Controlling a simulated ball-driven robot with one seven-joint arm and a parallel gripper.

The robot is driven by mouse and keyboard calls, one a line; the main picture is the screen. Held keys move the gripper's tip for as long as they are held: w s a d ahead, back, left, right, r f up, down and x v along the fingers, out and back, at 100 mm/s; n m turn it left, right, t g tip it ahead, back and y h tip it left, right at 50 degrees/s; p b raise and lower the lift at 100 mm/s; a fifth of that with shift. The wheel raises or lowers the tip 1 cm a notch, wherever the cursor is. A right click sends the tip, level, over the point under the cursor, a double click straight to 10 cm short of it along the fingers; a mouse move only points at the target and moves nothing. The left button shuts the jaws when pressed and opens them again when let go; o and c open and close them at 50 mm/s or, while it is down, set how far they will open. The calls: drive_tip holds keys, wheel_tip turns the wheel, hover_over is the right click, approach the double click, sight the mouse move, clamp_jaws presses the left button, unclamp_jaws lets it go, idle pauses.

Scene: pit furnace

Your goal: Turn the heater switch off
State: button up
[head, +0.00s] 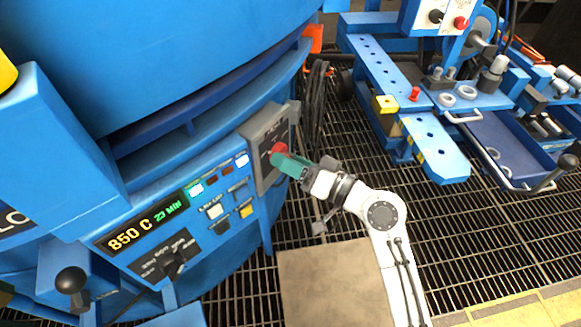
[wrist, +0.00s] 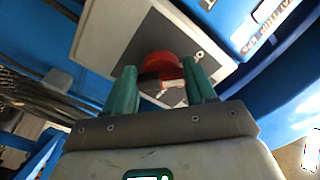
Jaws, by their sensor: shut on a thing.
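The heater switch (head: 278,150) is a red knob on a grey plate (head: 258,139) at the right end of the blue furnace's control panel. In the wrist view the red knob (wrist: 163,66) stands on the grey plate, with a pale bar across its front. My gripper (head: 284,158) is at the knob, its green fingers pointing at the panel. In the wrist view its two fingers (wrist: 160,82) are on either side of the knob and shut on it. The fingers partly hide the knob and the plate's markings in the head view.
The furnace display (head: 144,226) reads 850 C and 23 MIN. Black cables (head: 317,100) hang right of the plate. A blue bench (head: 435,150) with tools stands right. Grating floor lies between.

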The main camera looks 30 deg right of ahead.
drive_tip(key=shift+f+n, duration=0.15)
drive_tip(key=shift+n, duration=0.25)
drive_tip(key=o, duration=1)
drive_tip(key=shift+o, duration=0.2)
drive_tip(key=v, duration=1)
drive_tip(key=shift+s+d, duration=0.15)
drive_tip(key=shift+s, duration=0.25)
